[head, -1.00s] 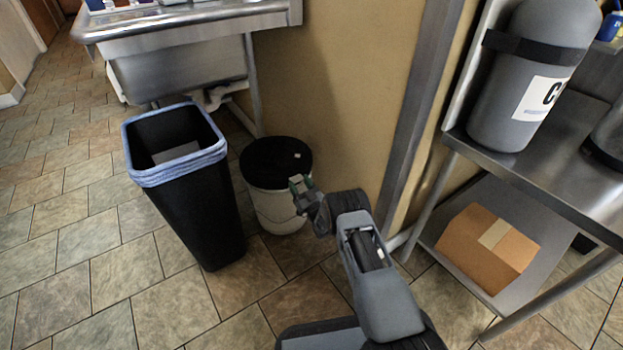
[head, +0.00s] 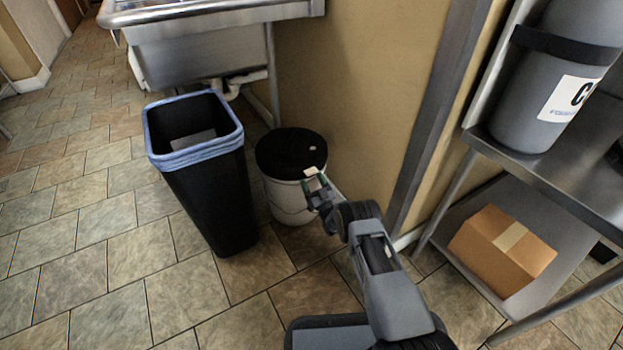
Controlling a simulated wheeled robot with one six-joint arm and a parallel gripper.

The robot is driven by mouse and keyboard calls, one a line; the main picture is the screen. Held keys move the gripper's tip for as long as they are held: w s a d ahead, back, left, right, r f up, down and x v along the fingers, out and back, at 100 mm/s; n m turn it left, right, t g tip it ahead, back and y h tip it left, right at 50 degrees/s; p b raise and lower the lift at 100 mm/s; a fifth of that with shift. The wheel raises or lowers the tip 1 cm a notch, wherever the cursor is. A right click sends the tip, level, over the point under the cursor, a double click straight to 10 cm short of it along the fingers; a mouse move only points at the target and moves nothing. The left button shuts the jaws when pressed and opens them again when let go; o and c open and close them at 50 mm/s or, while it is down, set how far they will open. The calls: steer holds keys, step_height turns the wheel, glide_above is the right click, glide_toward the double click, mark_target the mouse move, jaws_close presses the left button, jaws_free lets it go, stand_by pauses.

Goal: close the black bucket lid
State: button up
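The bucket is white (head: 287,203) and stands on the tiled floor against the tan wall. Its black lid (head: 280,150) lies flat across the top, with a small white spot near its right side. I cannot tell from this view whether the lid is pressed down all round. My gripper (head: 313,178) is at the front right edge of the lid, at about rim height. A pale piece shows at its tip, over the lid's edge. The fingers are too small to tell whether they are open or touching the lid.
A tall black bin (head: 212,200) with a blue liner stands close to the bucket's left. A steel sink (head: 200,50) is behind it. On the right, a steel shelf (head: 545,170) holds a grey cylinder (head: 540,110) above and a cardboard box (head: 500,255) below. Front left floor is clear.

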steer(key=shift+o, duration=1.1)
steer(key=shift+d+r, duration=0.15)
steer(key=shift+r, duration=0.05)
steer(key=shift+d+r, duration=0.1)
steer(key=p+v, duration=0.4)
steer(key=v, duration=1)
steer(key=shift+w, duration=0.15)
